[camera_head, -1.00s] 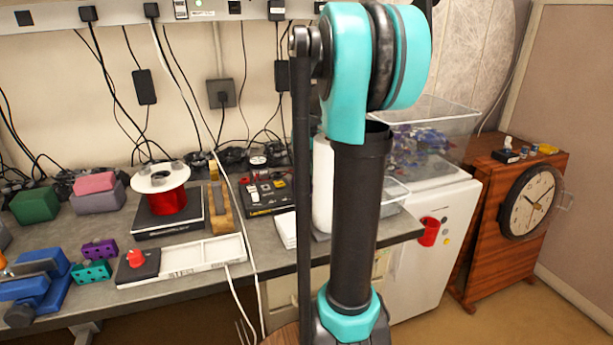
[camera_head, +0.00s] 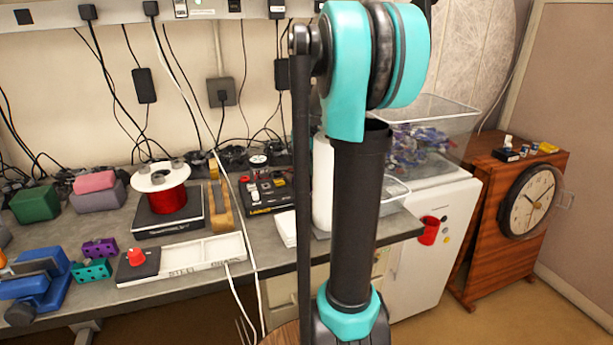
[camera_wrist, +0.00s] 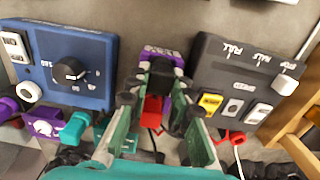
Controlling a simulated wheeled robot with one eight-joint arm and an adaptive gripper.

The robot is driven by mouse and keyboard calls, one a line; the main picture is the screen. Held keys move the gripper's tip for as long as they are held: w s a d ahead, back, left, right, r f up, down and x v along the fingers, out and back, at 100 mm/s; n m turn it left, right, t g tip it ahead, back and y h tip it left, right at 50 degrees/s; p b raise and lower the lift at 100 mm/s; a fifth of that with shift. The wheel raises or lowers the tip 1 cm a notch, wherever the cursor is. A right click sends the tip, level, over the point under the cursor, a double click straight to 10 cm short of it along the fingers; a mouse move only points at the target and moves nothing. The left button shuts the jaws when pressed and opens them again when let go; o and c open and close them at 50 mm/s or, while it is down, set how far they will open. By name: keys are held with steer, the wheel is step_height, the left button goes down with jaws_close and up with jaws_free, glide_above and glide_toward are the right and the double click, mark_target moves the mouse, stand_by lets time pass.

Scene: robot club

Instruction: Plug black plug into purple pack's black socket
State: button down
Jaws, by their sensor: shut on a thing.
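In the wrist view my gripper (camera_wrist: 158,88) is at the centre, its green-sided fingers closed in around a small black piece, which looks like the black plug (camera_wrist: 161,70). A purple piece with pale marks, seemingly the purple pack (camera_wrist: 160,50), is right beyond the fingertips. The black piece overlaps it in the picture; I cannot tell whether it is in a socket or only in front. The socket is hidden. Another purple block (camera_wrist: 42,122) lies at the left. In the head view my gripper is out of sight; a small purple block (camera_head: 100,247) lies on the bench.
A blue box with a black dial (camera_wrist: 73,70) is left of my gripper; a dark box with yellow and white parts (camera_wrist: 238,85) is close on the right. A teal piece (camera_wrist: 75,128) and a red piece (camera_wrist: 152,111) are nearby.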

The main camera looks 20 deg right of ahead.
steer(key=shift+f, duration=0.1)
stand_by(0.3)
steer(key=c, duration=1.3)
jaws_free()
steer(key=shift+o, duration=0.2)
step_height(320, 180, up, 12)
